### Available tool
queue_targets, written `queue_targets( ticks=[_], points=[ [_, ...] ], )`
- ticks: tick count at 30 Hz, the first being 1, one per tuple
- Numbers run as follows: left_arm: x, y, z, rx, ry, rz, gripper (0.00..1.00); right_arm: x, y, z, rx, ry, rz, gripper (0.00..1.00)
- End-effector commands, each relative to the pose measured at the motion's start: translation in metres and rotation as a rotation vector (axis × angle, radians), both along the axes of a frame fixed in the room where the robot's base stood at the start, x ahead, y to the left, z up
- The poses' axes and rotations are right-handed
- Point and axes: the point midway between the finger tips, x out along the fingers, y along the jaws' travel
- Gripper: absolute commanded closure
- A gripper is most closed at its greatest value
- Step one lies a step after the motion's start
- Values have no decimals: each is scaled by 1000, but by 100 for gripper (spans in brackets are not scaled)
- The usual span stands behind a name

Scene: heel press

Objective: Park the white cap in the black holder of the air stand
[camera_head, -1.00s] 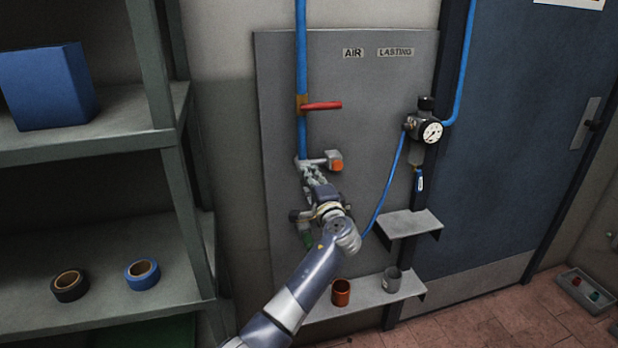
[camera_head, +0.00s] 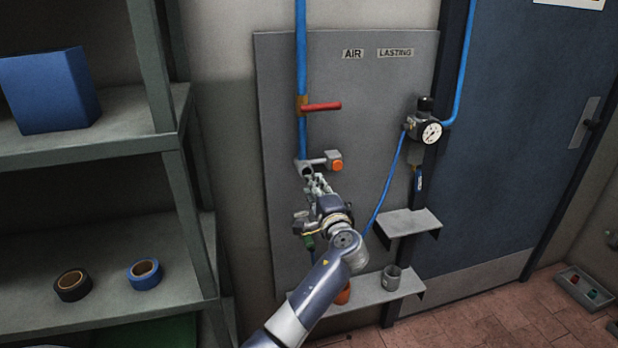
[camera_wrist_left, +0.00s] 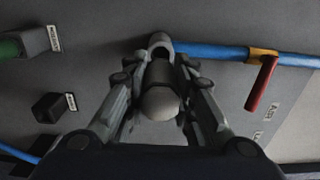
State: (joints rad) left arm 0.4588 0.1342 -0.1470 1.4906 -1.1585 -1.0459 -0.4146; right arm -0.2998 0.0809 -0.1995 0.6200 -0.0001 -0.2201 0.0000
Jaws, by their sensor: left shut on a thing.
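My left gripper (camera_head: 317,184) is just below and right of the blue pipe's lower outlet in the head view. In the left wrist view, its fingers (camera_wrist_left: 160,92) are shut on the pale, round-ended white cap (camera_wrist_left: 160,104). The open grey outlet (camera_wrist_left: 160,42) of the blue pipe lies beyond the cap, and a gap seems to separate them. The black holder (camera_wrist_left: 50,107), a small block with a label, sits on the grey panel to the left in the wrist view. The arm hides most of that area in the head view. My right gripper is not in view.
A green part (camera_head: 309,242) sits low on the panel (camera_head: 375,90) beside the arm. A red lever (camera_head: 322,106) and an orange-ended fitting (camera_head: 336,165) stick out above. Small shelves (camera_head: 408,222) with a grey cup (camera_head: 391,277) are at lower right. A rack post (camera_head: 190,215) stands left.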

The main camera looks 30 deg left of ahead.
Motion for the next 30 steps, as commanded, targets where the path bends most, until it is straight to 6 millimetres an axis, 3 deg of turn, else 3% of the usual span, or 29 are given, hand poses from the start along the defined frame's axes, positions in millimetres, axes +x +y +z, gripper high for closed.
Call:
queue_targets(
  ticks=[23,30],
  points=[
    [-9,-11,0,-2,-1,0,100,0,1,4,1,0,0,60],
    [-5,-16,-14,-1,-2,0,100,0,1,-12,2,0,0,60]
  ],
)
